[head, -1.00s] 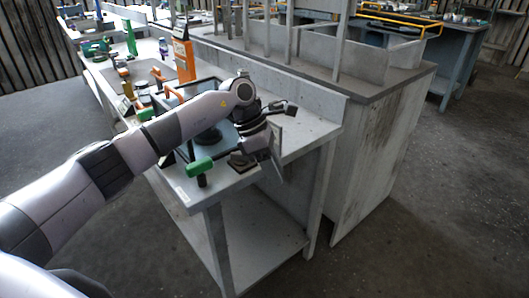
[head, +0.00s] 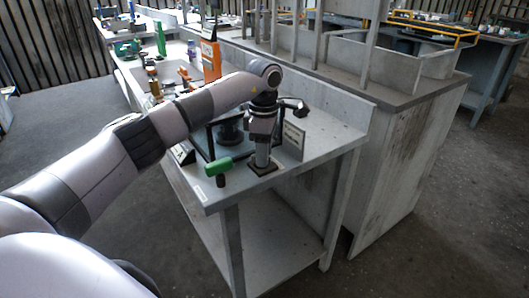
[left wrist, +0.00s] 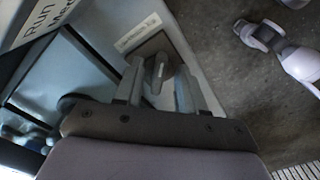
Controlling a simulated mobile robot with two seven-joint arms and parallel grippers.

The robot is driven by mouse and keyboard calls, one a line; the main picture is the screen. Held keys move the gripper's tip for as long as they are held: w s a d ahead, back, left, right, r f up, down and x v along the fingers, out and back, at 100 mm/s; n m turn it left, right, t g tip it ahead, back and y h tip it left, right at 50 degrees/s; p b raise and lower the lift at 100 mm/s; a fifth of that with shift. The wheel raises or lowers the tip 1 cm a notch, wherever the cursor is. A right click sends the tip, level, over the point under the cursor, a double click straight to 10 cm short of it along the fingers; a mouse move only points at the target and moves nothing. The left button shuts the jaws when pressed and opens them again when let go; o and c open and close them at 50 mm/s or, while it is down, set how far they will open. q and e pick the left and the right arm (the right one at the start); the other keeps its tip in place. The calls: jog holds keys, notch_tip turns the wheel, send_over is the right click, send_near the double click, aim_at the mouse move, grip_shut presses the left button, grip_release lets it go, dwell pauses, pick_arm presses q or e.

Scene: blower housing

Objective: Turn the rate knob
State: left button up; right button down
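The rate knob (left wrist: 158,72) is a small grey knob with a raised bar-shaped grip, on a dark square plate (left wrist: 160,52). In the head view the plate (head: 262,168) is near the bench's front corner, and my gripper hides the knob. My left gripper (left wrist: 159,80) is open, with one finger on each side of the knob and gaps showing between. In the head view the left gripper (head: 262,160) points straight down over the plate. My right gripper does not show.
A green-handled part (head: 218,167) stands left of the plate. A small sign (head: 293,140) with unreadable text stands behind it to the right. A dark-framed panel with a round dark part (head: 230,130) is behind. Orange and green items sit further back on the bench.

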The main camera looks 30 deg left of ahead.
pick_arm(q)
jog(key=shift+f, duration=0.15)
grip_shut()
